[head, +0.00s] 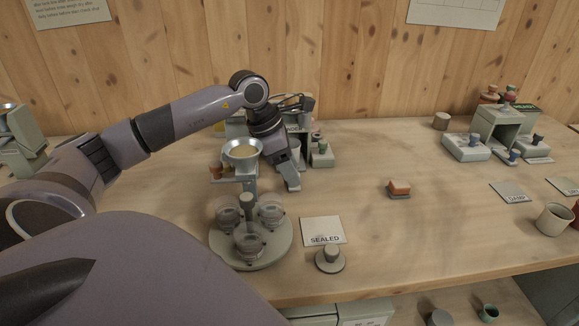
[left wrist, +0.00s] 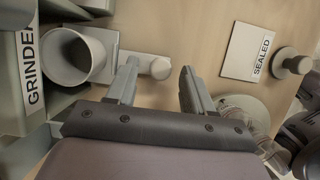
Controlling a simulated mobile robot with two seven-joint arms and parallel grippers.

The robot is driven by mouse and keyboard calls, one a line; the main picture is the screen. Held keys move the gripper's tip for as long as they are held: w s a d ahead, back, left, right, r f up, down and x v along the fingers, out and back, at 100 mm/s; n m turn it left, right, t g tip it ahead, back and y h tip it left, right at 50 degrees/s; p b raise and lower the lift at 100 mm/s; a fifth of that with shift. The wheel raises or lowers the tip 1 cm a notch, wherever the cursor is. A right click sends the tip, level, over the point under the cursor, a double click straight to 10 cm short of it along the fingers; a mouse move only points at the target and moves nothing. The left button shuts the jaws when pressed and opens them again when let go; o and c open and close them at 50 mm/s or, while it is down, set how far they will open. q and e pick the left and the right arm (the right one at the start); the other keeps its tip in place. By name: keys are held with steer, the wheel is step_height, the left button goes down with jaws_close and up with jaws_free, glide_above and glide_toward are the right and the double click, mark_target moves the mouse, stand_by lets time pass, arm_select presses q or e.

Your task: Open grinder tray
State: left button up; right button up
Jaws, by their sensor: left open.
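The grinder stands behind my left gripper in the head view, its label partly hidden by the arm. In the left wrist view the grinder (left wrist: 28,75) is at the left edge, with a pale open cup (left wrist: 75,55) beside it. A light bar with a round knob (left wrist: 160,68), seemingly the tray's handle, reaches out from there. My left gripper (head: 291,182) is open and points down in front of the grinder. In the left wrist view its fingers (left wrist: 160,85) lie either side of the knob; I cannot tell whether they touch it. My right gripper is out of view.
A round stand with several clear cups (head: 250,243) and a funnel (head: 242,152) stand close to my left arm. A SEALED card (head: 323,231) and a knobbed weight (head: 330,259) lie in front. An orange block (head: 399,187) sits mid-table, with clear wood around it.

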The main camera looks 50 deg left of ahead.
arm_select(q)
steer(key=v, duration=0.7)
stand_by(0.4)
